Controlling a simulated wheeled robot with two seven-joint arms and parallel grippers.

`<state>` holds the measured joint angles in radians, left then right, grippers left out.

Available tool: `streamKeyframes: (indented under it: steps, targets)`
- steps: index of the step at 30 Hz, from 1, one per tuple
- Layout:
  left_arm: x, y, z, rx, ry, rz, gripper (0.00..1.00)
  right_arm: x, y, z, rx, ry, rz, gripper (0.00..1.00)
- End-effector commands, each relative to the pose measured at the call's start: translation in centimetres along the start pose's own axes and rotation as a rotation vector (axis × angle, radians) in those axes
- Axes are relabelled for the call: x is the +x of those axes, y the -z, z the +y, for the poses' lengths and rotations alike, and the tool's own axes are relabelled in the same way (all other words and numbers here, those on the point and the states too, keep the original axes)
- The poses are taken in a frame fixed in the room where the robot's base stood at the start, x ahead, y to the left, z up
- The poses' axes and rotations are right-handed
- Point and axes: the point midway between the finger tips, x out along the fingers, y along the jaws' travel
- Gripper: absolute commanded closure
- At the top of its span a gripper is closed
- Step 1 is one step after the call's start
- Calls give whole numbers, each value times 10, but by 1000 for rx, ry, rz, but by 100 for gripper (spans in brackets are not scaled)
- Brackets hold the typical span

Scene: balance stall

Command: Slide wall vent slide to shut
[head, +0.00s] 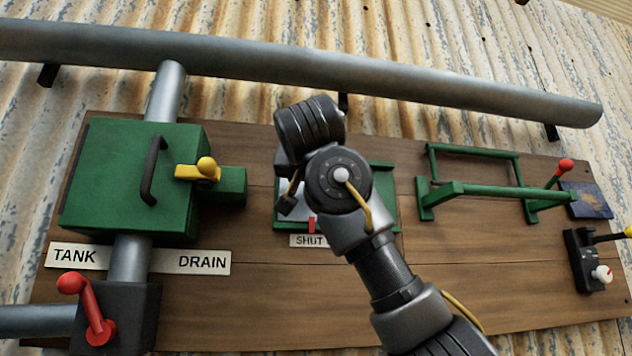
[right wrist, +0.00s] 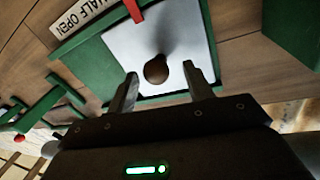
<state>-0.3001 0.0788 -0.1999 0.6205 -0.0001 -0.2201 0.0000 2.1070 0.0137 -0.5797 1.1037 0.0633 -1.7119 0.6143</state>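The wall vent slide is a pale metal plate (right wrist: 120,55) with a brown round knob (right wrist: 156,70) and a red pointer (right wrist: 133,10). It sits in a green frame (right wrist: 75,50). In the head view the frame (head: 384,166) is largely hidden behind my right arm. The red pointer (head: 312,224) shows there just above the SHUT label (head: 310,240). My right gripper (right wrist: 160,74) is open, its fingers on either side of the knob with visible gaps; I see no clear contact. In the head view its fingers are partly hidden (head: 289,202). My left gripper is not in view.
A green box (head: 130,180) with a black handle and yellow latch (head: 198,171) is at left, above a red lever (head: 90,310). A green rail frame (head: 480,188) with a red-knobbed lever is at right. A grey pipe (head: 300,70) crosses above. A HALF OPEN label (right wrist: 82,17) borders the vent.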

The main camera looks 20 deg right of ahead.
Motion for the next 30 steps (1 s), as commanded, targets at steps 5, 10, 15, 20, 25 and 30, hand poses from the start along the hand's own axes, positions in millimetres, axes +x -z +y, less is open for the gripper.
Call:
streamKeyframes:
  steps: [5,10,15,20,25,30]
  targets:
    - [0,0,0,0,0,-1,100,0,0,1,0,-1,-1,48]
    - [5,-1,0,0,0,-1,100,-5,-2,1,0,-1,0,48]
    - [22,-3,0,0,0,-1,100,-32,-5,1,1,0,1,48]
    - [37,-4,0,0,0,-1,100,-66,-4,0,0,1,2,48]
    - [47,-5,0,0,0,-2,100,-93,-3,-1,-1,0,1,48]
    - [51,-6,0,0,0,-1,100,-106,-2,-1,-1,-1,-1,48]
